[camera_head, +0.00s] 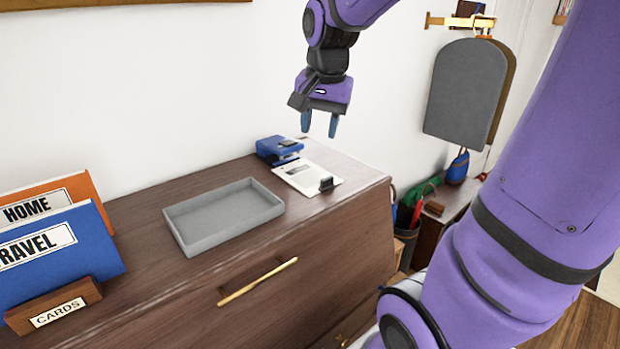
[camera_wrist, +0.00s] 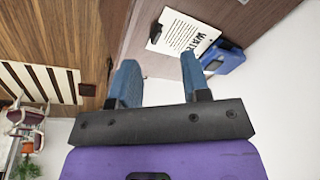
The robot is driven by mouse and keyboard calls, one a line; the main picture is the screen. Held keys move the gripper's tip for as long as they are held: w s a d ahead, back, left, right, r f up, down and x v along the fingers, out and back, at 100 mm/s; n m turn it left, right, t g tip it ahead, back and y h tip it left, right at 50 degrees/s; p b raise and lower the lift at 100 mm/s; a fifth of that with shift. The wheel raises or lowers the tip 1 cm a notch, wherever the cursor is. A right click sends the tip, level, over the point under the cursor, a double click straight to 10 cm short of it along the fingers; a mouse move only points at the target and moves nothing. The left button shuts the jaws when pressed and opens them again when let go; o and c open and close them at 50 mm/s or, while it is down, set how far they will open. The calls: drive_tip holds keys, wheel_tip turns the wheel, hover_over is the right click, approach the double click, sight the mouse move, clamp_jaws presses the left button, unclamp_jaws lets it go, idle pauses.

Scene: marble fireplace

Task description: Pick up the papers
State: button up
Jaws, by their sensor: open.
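The papers (camera_head: 302,177) lie flat on the right end of the wooden dresser top, with a dark clip (camera_head: 326,184) at their near right corner. In the wrist view the papers (camera_wrist: 184,32) show printed text and lie beyond my fingertips, with the dark clip (camera_wrist: 155,33) at their left edge. My gripper (camera_head: 320,132) is above the papers with its two blue fingers pointing down. It is open and empty, and apart from the papers. In the wrist view its fingers (camera_wrist: 160,70) are spread.
A blue device (camera_head: 279,149) sits right behind the papers. An empty grey tray (camera_head: 181,229) lies to their left. Blue and orange folders (camera_head: 60,240) stand in a wooden holder (camera_head: 50,306) at far left. The white wall rises close behind the dresser.

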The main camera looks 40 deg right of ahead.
drive_tip(key=w+d+f+m+g, duration=0.2)
drive_tip(key=w+d+f+m, duration=0.5)
drive_tip(key=d, duration=0.2)
hover_over(327, 178)
drive_tip(key=d, duration=0.1)
drive_tip(key=f, duration=0.3)
drive_tip(key=w+f, duration=0.1)
drive_tip(key=f, duration=0.1)
drive_tip(key=shift+f, duration=0.3)
drive_tip(key=shift+s+a+f, duration=0.15)
drive_tip(key=shift+f, duration=0.7)
drive_tip(key=shift+s+a+f, duration=0.15)
drive_tip(key=shift+a+f, duration=0.05)
drive_tip(key=shift+f, duration=0.7)
drive_tip(key=shift+s+a+f, duration=0.15)
drive_tip(key=shift+f, duration=0.7)
clamp_jaws()
